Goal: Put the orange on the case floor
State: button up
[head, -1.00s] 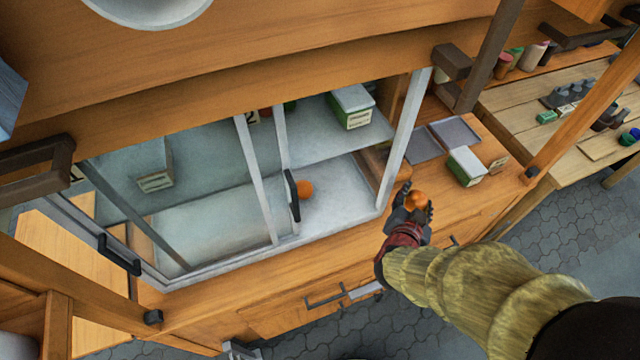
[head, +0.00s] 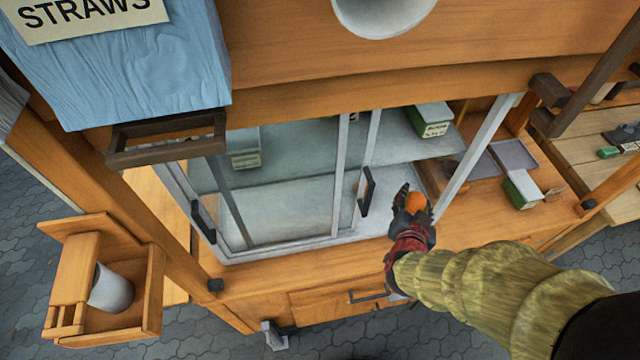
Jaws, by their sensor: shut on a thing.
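An orange (head: 416,203) is held in the dark fingers of my gripper (head: 414,208), which are shut on it. The glass display case (head: 290,205) stands on the wooden counter. Its pale floor (head: 285,212) shows through the glass on the left. The right part of its front appears open. No second orange shows now.
A green and white box (head: 430,121) stands on the case's upper shelf. The white right post (head: 480,150) is close to my gripper. Trays (head: 512,154) and another box (head: 521,189) lie right of the case. A blue straws box (head: 130,65) is at upper left.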

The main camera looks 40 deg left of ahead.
jog(key=w+a+f+b, duration=0.2)
jog(key=w+a+f, duration=0.25)
jog(key=w, duration=0.25)
jog(key=b, duration=0.2)
send_over(394, 191)
jog(key=f, duration=0.5)
jog(key=shift+s+d, duration=0.15)
jog(key=shift+s, duration=0.05)
jog(key=shift+w+f, duration=0.15)
jog(key=shift+f, duration=0.15)
jog(key=shift+f+b, duration=0.4)
jog(key=shift+f, duration=1.05)
jog(key=shift+f, duration=0.2)
jog(key=o, duration=1.2)
